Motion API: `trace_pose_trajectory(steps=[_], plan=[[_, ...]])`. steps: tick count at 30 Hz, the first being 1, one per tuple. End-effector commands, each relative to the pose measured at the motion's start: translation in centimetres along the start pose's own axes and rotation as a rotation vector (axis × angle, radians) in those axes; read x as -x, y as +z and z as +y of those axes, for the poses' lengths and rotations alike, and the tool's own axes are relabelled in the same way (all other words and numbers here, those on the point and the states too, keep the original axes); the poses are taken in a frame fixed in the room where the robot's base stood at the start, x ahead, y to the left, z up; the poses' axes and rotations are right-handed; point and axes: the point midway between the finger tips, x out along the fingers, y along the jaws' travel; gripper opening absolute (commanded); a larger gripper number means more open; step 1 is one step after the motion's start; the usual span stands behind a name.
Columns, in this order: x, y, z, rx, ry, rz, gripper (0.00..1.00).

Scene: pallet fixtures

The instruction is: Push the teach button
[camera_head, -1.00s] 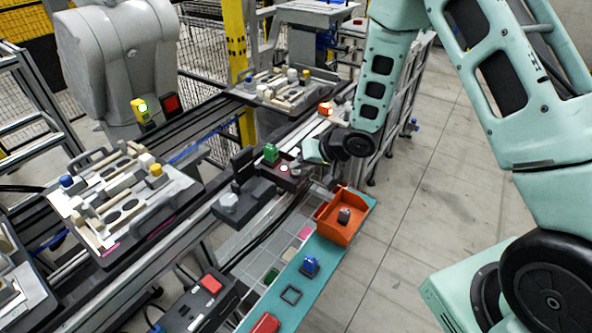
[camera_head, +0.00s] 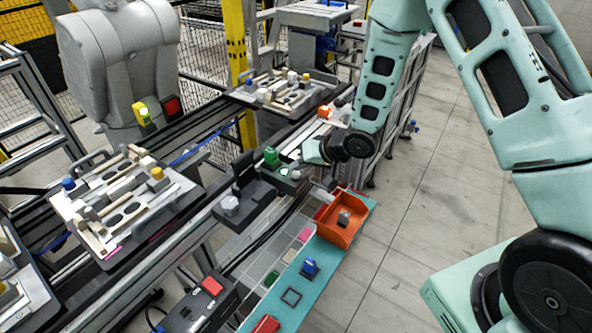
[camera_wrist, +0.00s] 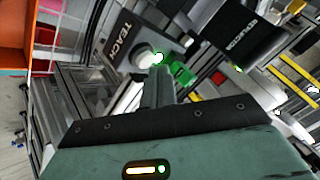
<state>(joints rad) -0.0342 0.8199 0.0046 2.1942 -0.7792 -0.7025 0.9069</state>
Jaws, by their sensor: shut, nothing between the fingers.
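The teach button (camera_wrist: 145,60) is a round pale button on a grey box (camera_wrist: 118,38) lettered TEACH, in the upper middle of the wrist view. A bright green-white glow shows at its right edge. In the head view the dark button box (camera_head: 291,184) stands beside the conveyor, with a small green-lit spot on top. My gripper (camera_wrist: 158,72) is shut and empty. Its fingertips overlap the lower right of the button in the wrist view; I cannot tell whether they touch it. In the head view my gripper (camera_head: 311,152) is just above and right of the box, its fingertips hard to make out.
A green block (camera_head: 271,156) stands close left of my gripper; it also shows in the wrist view (camera_wrist: 180,73). A box lettered REFLECTOR (camera_wrist: 240,32) is to the right. An orange bin (camera_head: 334,231) stands on the teal shelf below.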

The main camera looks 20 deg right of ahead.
Motion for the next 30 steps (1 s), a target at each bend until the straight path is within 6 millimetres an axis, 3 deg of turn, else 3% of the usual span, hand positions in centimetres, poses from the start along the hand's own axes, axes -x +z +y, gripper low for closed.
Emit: trace_pose_trajectory(steps=[14,30], plan=[[0.5,-0.4,-0.4,0.000,0.000,0.001,0.00],[3.9,-2.9,-2.8,-0.001,0.000,0.001,0.00]])
